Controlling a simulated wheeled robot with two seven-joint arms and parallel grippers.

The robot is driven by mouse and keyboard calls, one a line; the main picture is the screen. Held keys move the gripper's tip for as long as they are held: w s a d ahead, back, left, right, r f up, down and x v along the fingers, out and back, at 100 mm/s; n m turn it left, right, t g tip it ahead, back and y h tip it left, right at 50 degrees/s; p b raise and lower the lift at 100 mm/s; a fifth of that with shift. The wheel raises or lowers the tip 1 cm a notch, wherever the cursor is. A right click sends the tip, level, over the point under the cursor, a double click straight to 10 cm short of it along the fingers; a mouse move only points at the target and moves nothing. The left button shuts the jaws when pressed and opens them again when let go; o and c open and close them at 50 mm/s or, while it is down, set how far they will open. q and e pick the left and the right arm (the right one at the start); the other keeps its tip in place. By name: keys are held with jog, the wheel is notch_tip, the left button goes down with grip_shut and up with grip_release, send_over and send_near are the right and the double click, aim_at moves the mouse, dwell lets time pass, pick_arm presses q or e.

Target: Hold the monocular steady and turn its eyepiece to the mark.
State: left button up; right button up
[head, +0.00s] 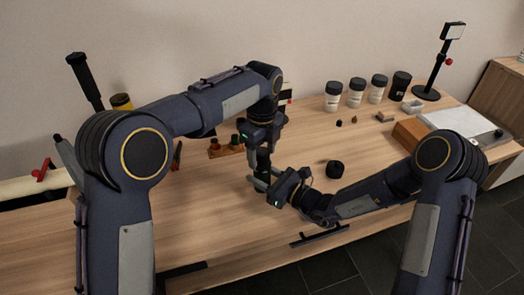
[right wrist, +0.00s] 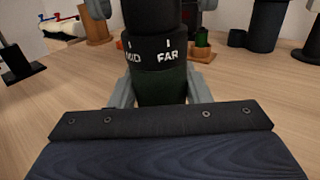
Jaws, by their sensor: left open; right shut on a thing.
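The monocular (head: 263,160) stands upright over the table, dark and mostly hidden by my grippers in the head view. In the right wrist view its dark green lower barrel (right wrist: 160,88) sits between the fingers of my right gripper (head: 263,182), which is shut on it. Above that is a black ring (right wrist: 150,50) with white marks lettered FAR and, partly turned from view, MID. The upper part (right wrist: 150,15) is cut by the frame's top edge. My left gripper (head: 262,146) is open at the monocular's top, with grey fingers on either side of it.
A black round cap-like piece (head: 335,169) lies right of my right gripper. A wooden rack (head: 225,151) with small dark pieces stands behind left. Several lidded jars (head: 356,92) line the back, with a wooden block (head: 410,133) and lamp stand (head: 436,70) at right. The front table is mostly clear.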

pick_arm(q)
jog(key=c, duration=1)
jog(key=shift+n, duration=0.4)
jog(key=n, duration=1.6)
jog(key=shift+n, duration=0.3)
jog(key=n, duration=0.6)
jog(key=shift+r+n, duration=0.1)
jog(key=shift+n, duration=0.3)
